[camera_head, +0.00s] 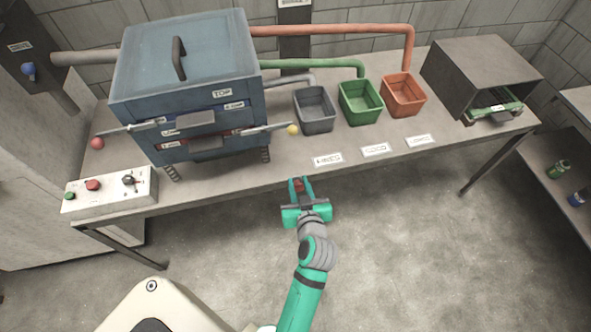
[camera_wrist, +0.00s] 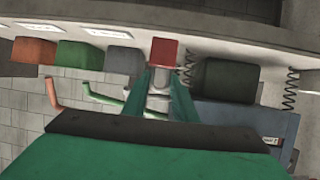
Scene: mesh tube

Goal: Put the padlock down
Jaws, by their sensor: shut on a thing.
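My gripper (camera_head: 299,188) is in front of the bench's front edge, out over the floor in the head view. It is shut on the padlock. The padlock's red body (camera_wrist: 163,52) shows just beyond the fingertips in the wrist view, with a grey part between the green fingers (camera_wrist: 161,85). In the head view only a small red patch of the padlock (camera_head: 299,185) shows between the fingers. The rest of it is hidden by my gripper.
The bench (camera_head: 260,176) has a clear strip at its front with several white labels. Behind stand grey (camera_head: 315,122), green (camera_head: 361,113) and orange (camera_head: 404,108) bins. A blue drawer cabinet (camera_head: 185,65) stands left, with a control box (camera_head: 110,192). A dark open box (camera_head: 480,75) stands right.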

